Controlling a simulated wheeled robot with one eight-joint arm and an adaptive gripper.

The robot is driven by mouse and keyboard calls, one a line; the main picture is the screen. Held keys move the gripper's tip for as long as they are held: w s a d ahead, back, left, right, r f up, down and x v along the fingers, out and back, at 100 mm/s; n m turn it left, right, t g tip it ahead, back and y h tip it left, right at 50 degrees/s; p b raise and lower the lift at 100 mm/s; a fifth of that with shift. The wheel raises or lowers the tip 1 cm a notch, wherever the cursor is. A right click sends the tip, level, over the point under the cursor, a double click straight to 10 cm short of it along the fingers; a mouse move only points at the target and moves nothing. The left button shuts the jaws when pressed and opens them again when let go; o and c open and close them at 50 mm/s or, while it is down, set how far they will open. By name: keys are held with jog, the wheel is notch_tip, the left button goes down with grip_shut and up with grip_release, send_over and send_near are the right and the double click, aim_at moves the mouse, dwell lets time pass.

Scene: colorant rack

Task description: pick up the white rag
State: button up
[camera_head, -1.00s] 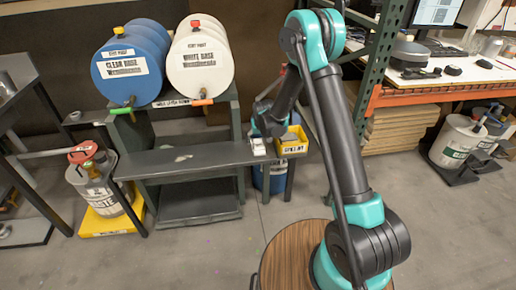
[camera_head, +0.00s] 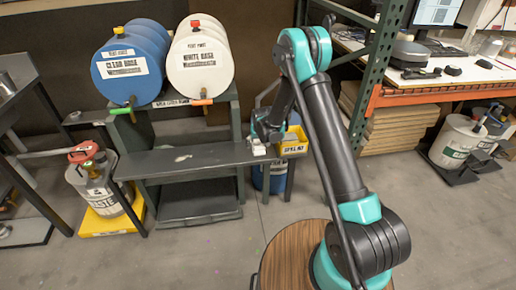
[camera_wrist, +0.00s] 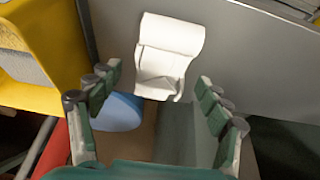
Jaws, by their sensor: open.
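The white rag (camera_wrist: 170,50) is draped over the edge of a dark grey bench, its lower part hanging down. In the head view the white rag (camera_head: 257,147) is a small pale patch at the right end of the bench (camera_head: 205,155). My gripper (camera_wrist: 158,78) is open, with its green-padded fingers left and right of the rag's hanging end in the wrist view. No finger visibly touches the rag. In the head view my gripper (camera_head: 266,131) is small and dark, right by the rag; its fingers are not clear there.
A yellow bin (camera_wrist: 40,60) with grey contents is close on the left in the wrist view; it also shows in the head view (camera_head: 293,147). A blue container (camera_head: 270,178) stands below. Blue (camera_head: 130,64) and white drums (camera_head: 200,58) lie above the bench.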

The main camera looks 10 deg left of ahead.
aim_at(258, 146)
jog(key=shift+f, duration=0.25)
dwell(0.3)
jog(key=shift+c, duration=0.3)
jog(key=c, duration=1.2)
jog(key=shift+r, duration=0.1)
jog(key=shift+s+r, duration=0.1)
jog(key=shift+r, duration=0.3)
notch_tip(258, 146, up, 7)
jog(key=shift+s+a+f, duration=0.1)
jog(key=s+a, duration=0.3)
jog(key=s, duration=0.2)
jog(key=s+a, duration=0.4)
jog(key=s, duration=0.1)
jog(key=s+a, duration=0.4)
jog(key=s, duration=0.2)
jog(key=shift+f, duration=0.1)
jog(key=shift+a, duration=0.1)
